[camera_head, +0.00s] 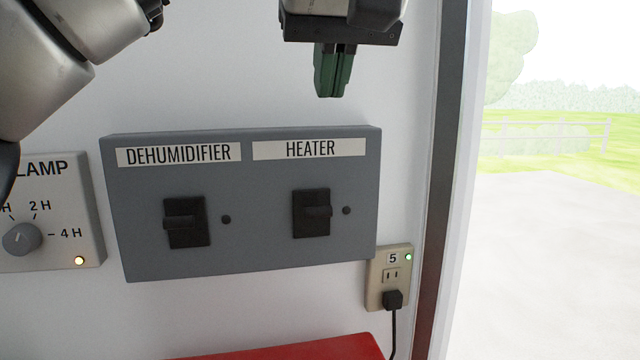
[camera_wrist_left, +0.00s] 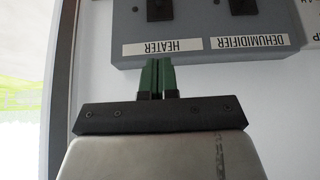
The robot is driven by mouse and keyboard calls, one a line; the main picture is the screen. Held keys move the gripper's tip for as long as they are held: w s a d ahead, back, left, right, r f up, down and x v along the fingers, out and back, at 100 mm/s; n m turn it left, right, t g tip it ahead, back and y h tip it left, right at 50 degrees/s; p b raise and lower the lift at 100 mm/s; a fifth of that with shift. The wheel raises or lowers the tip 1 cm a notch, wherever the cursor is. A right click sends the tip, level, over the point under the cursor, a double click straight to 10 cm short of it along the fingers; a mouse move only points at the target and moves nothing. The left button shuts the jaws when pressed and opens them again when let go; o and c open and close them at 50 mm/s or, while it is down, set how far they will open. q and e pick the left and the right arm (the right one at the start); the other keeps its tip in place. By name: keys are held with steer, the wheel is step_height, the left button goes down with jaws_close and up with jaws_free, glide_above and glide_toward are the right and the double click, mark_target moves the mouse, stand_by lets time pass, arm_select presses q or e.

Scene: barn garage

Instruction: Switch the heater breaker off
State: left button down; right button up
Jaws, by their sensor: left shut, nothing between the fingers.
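The heater breaker (camera_head: 312,213) is a black rocker switch under the HEATER label on a grey wall box (camera_head: 260,255). Its lever looks to stick out at about mid-height, and a small dark dot sits to its right. It also shows in the left wrist view (camera_wrist_left: 243,6), upside down and partly cut off by the frame edge. My left gripper (camera_head: 331,92) has green fingers, shut and empty, pointing down above the box over the HEATER label. In the left wrist view the gripper (camera_wrist_left: 157,62) is close to the box edge. My right gripper is not in view.
The dehumidifier breaker (camera_head: 186,222) is left of the heater one on the same box. A lamp timer (camera_head: 22,238) is farther left. An outlet (camera_head: 388,276) with a plugged cord is at lower right. A red surface (camera_head: 290,350) lies below. A dark door frame (camera_head: 440,180) stands right.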

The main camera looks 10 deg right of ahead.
arm_select(q)
glide_above(318, 208)
steer(key=f, duration=0.6)
steer(key=shift+s, duration=0.3)
steer(key=p+x, duration=0.1)
steer(key=x, duration=0.2)
steer(key=shift+f, duration=0.2)
steer(key=shift+s+f+p, duration=0.25)
steer(key=shift+f+p, duration=0.05)
steer(key=shift+f, duration=0.8)
steer(key=shift+s+f, duration=0.3)
steer(key=shift+f, duration=0.45)
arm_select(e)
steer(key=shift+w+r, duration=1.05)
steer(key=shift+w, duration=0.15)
arm_select(q)
steer(key=shift+f, duration=0.1)
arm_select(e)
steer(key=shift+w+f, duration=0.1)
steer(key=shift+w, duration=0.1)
